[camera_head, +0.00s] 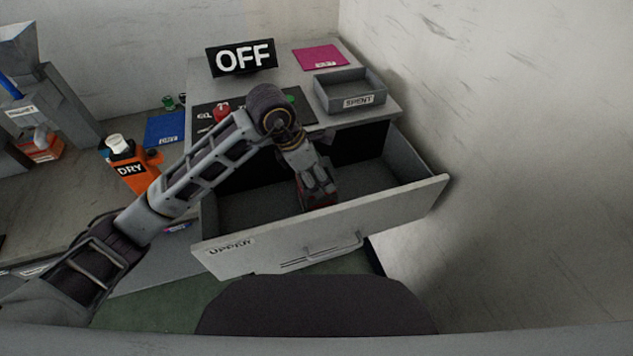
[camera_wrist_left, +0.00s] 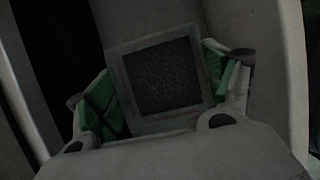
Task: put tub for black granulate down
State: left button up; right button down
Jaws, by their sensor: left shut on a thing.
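The tub for black granulate (camera_wrist_left: 160,124) is a square grey tub with dark granulate inside. In the left wrist view it sits between the green pads of my left gripper (camera_wrist_left: 162,88), which is shut on it. In the head view my left gripper (camera_head: 318,192) points down inside the open drawer marked UPPER (camera_head: 322,229). The tub is mostly hidden there; only a dark reddish patch shows at the fingertips. I cannot tell whether the tub touches the drawer floor. My right gripper is not in view.
The drawer has free room to the right of the gripper. On the top behind stand a SPENT tray (camera_head: 350,92), an OFF sign (camera_head: 241,59) and a pink mat (camera_head: 320,58). An orange DRY container (camera_head: 133,171) stands left, near my arm. A wall closes the right side.

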aim_at(317, 183)
pick_arm(q)
jog(key=shift+f, duration=1.8)
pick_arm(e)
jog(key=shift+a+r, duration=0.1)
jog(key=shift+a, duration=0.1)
pick_arm(q)
jog(key=shift+f, duration=0.15)
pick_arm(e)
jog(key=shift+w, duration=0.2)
pick_arm(q)
jog(key=o, duration=1.8)
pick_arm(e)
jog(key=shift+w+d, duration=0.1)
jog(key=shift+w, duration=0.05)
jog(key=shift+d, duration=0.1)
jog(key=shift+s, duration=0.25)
